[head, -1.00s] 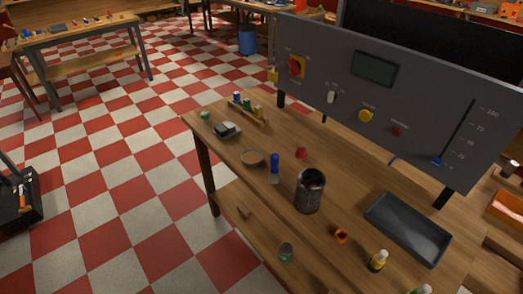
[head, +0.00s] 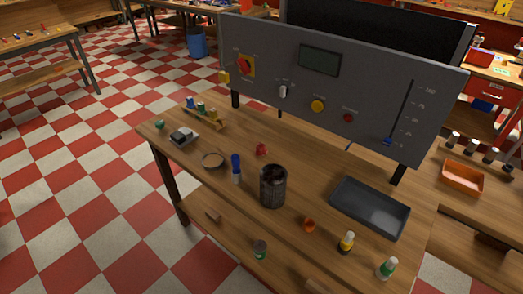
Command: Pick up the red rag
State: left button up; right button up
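A small crumpled red thing (head: 261,149), which looks like the red rag, lies on the wooden workbench (head: 300,178) in the head view. It lies behind the dark metal can (head: 273,188) and in front of the grey control panel (head: 330,85). It is small in the picture, so its folds are hard to make out. Neither of my grippers is in view.
A blue-handled tool (head: 236,168) stands near a round shallow dish (head: 213,160). A black tray (head: 369,207), an orange ring-like piece (head: 309,225), a yellow bottle (head: 346,243) and a green-labelled bottle (head: 387,268) are to the right. Checkered floor is open at left.

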aim_at(260, 149)
jog(key=z, duration=2.45)
jog(key=k, duration=0.85)
jog(key=u, duration=1.05)
jog(key=i, duration=0.5)
jog(key=u, duration=0.05)
